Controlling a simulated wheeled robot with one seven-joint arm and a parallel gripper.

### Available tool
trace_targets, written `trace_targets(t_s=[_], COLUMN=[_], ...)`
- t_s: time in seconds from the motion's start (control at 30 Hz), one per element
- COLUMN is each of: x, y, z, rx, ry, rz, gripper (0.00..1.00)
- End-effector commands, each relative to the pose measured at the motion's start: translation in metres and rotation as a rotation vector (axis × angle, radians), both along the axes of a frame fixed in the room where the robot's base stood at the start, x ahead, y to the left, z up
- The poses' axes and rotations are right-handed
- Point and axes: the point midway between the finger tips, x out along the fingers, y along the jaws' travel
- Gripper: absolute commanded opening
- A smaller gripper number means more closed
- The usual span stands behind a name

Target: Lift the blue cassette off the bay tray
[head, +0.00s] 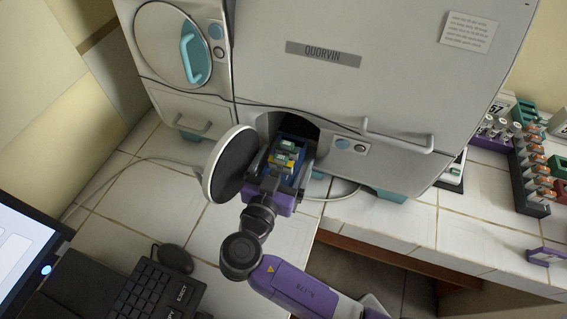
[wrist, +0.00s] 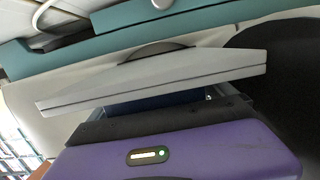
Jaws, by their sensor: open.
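The blue cassette (head: 292,163) shows in the head view in the open lower bay of the incubator, with green, pale and yellow patches around it. My gripper (head: 280,174), with a purple body, is at the bay mouth, open, and reaches in toward the cassette. In the wrist view the purple gripper body (wrist: 190,155) fills the bottom. A blue strip (wrist: 155,103) shows just beyond its black edge, under a pale grey slab (wrist: 170,77); I cannot tell which part this is. The bay tray is mostly hidden, and contact with the cassette cannot be made out.
The round bay door (head: 230,164) stands open just left of my gripper. The incubator (head: 375,75) rises above the bay. A keyboard (head: 150,292) and mouse (head: 175,258) lie at lower left. Vial racks (head: 530,180) stand far right. The tiled counter left of the door is mostly clear.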

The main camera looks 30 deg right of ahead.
Motion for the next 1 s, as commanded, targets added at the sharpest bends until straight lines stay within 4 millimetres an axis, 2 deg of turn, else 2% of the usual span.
trace_targets(t_s=[0.1, 0.4, 0.47, 0.87, 1.0], x=[0.000, 0.000, 0.000, -0.001, -0.002], y=[0.000, 0.000, 0.000, 0.002, 0.004], z=[0.000, 0.000, 0.000, 0.003, 0.017], rx=[0.000, 0.000, -0.001, 0.000, 0.002], ry=[0.000, 0.000, -0.001, -0.002, -0.006], rz=[0.000, 0.000, 0.000, 0.000, 0.000], gripper=[0.92, 0.33, 0.24, 0.24, 0.24])
